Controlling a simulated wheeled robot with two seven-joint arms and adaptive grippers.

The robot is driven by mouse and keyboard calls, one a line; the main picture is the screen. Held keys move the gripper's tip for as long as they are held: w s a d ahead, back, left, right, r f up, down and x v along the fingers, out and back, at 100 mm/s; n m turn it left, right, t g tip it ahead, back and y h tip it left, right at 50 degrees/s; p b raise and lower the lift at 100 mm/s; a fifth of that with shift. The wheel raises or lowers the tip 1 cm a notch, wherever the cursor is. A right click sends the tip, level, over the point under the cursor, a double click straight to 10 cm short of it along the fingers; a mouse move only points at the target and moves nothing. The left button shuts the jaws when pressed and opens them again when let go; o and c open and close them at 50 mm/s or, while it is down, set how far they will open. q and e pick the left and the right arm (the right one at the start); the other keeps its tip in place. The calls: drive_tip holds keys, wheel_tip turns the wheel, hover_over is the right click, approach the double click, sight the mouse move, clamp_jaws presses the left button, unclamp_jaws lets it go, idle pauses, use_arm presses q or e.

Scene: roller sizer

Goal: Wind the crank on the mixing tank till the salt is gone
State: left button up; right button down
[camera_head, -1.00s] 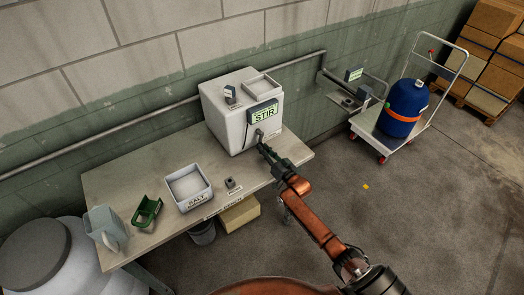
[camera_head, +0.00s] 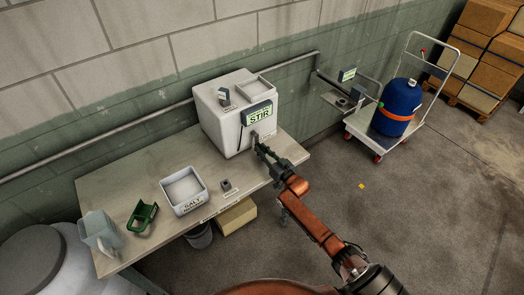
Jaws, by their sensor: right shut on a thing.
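The white mixing tank (camera_head: 218,122) stands at the back right of the workbench, with a sign reading STIR (camera_head: 258,114) on its upper front. My right gripper (camera_head: 260,145) is at the tank's front face, low down, shut at the crank there. The crank is small and mostly hidden by the fingers, so its angle is hard to read. A white bin labelled SALT (camera_head: 187,203) sits at the bench's front, with pale salt in it. The tank's inside is not visible enough to tell whether salt is in it. My left gripper is out of view.
A green scoop (camera_head: 142,217) and a clear jug (camera_head: 99,231) stand at the bench's left end. A small grey block (camera_head: 227,187) lies right of the salt bin. A trolley (camera_head: 362,127) with a blue drum (camera_head: 398,108) stands at the right. The floor between is open.

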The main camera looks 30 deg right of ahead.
drive_tip(key=c, duration=1.8)
unclamp_jaws()
drive_tip(key=shift+o, duration=0.2)
drive_tip(key=shift+s, duration=0.1)
drive_tip(key=s, duration=0.8)
drive_tip(key=s+d, duration=0.1)
drive_tip(key=s, duration=0.2)
drive_tip(key=shift+s, duration=0.4)
drive_tip(key=shift+f, duration=0.1)
